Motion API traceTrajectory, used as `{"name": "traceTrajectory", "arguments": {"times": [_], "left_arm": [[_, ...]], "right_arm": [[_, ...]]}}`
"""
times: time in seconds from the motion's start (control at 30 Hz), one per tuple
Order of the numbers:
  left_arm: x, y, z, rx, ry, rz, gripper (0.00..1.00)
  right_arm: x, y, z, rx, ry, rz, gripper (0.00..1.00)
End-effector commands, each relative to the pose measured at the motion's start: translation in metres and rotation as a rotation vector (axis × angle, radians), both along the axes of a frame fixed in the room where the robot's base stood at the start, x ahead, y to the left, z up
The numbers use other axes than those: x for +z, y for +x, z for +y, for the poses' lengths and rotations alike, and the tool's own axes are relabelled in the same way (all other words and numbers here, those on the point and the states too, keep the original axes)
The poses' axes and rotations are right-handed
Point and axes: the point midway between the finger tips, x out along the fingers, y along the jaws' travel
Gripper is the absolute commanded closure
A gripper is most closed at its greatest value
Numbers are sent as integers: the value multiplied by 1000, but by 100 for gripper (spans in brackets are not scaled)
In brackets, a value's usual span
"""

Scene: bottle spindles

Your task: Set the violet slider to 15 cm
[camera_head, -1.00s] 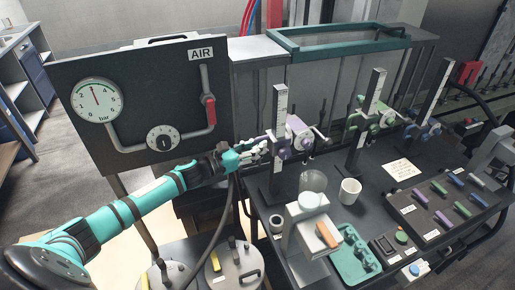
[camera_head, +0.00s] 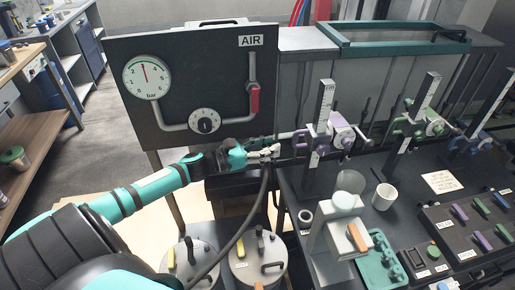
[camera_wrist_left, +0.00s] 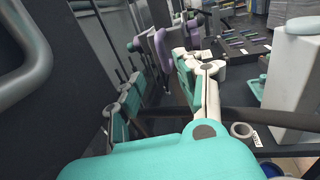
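The violet slider (camera_head: 318,132) sits on an upright post with a white scale (camera_head: 325,100), roughly mid-height. A violet drum with a crank (camera_head: 344,136) is at its right side. The scale reading is too small to tell. My left gripper (camera_head: 277,144) is left of the slider, apart from it, with its fingers pointing right. In the left wrist view its fingers (camera_wrist_left: 160,85) stand apart with nothing between them, and violet parts (camera_wrist_left: 166,46) show beyond them. My right gripper is not in view.
Green (camera_head: 408,128) and blue (camera_head: 470,143) slider posts stand to the right. A grey device with an orange handle (camera_head: 357,238), a white cup (camera_head: 384,196) and a green tray (camera_head: 380,262) are on the bench. The AIR panel (camera_head: 190,90) stands behind my left arm.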

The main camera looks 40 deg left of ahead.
Motion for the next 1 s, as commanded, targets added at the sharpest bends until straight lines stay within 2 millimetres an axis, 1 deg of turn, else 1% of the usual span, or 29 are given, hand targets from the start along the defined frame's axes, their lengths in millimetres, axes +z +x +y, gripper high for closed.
{"name": "traceTrajectory", "arguments": {"times": [0.03,0.1,0.23,0.4,0.67,0.73,0.87,1.0], "left_arm": [[-2,-9,5,0,1,3,64],[-1,-17,10,1,1,3,64],[-1,-28,17,0,0,1,64],[0,-32,20,1,0,0,64],[0,-32,20,1,-3,2,64],[-1,-32,20,1,-27,15,64],[-2,-35,21,0,-175,98,64],[-4,-40,24,-1,-466,265,64]], "right_arm": [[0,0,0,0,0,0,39],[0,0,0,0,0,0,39],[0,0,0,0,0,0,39],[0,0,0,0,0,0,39],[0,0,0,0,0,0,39],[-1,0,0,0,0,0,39],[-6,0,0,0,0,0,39],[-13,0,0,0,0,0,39]]}}
